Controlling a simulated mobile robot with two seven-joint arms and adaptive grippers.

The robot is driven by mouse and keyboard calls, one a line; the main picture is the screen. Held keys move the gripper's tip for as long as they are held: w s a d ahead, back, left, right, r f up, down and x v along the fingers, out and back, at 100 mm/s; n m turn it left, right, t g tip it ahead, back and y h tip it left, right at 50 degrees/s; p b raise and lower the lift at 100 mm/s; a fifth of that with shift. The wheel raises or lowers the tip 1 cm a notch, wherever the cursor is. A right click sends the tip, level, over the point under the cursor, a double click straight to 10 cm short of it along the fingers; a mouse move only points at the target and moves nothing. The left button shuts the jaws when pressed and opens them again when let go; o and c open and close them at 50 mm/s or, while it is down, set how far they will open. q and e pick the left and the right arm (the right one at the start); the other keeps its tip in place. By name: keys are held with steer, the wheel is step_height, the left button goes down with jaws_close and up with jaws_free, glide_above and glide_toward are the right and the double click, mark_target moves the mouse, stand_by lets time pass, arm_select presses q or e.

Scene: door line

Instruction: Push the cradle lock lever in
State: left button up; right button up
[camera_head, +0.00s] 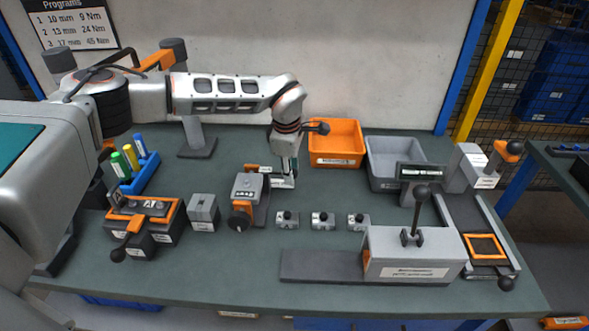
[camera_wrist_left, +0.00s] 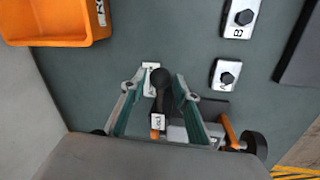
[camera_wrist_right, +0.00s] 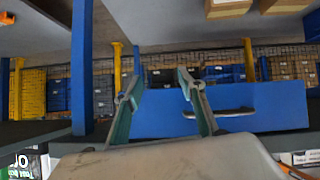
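In the left wrist view a lever with a round black knob (camera_wrist_left: 160,78) stands between my left fingers; I take it for the cradle lock lever. Its foot has an orange part and a white label (camera_wrist_left: 157,122), too small to read surely. My left gripper (camera_wrist_left: 160,74) is partly open around the knob, with narrow gaps at both sides. In the head view my left gripper (camera_head: 285,172) points down behind the grey-and-orange unit (camera_head: 247,188) and hides most of the lever. My right gripper (camera_wrist_right: 159,73) is open and empty, facing shelving away from the table.
Small lettered blocks (camera_head: 323,221) stand right of the unit. An orange bin (camera_head: 335,145) and a grey bin (camera_head: 393,160) stand behind. A grey fixture with a tall black lever (camera_head: 422,192) is at right. A lever box (camera_head: 145,225) and marker rack stand left.

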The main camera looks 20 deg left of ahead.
arm_select(q)
step_height(320, 180, up, 12)
steer(key=s, duration=0.2)
steer(key=shift+s, duration=0.2)
stand_by(0.4)
steer(key=shift+d+f, duration=0.1)
steer(key=shift+f, duration=0.05)
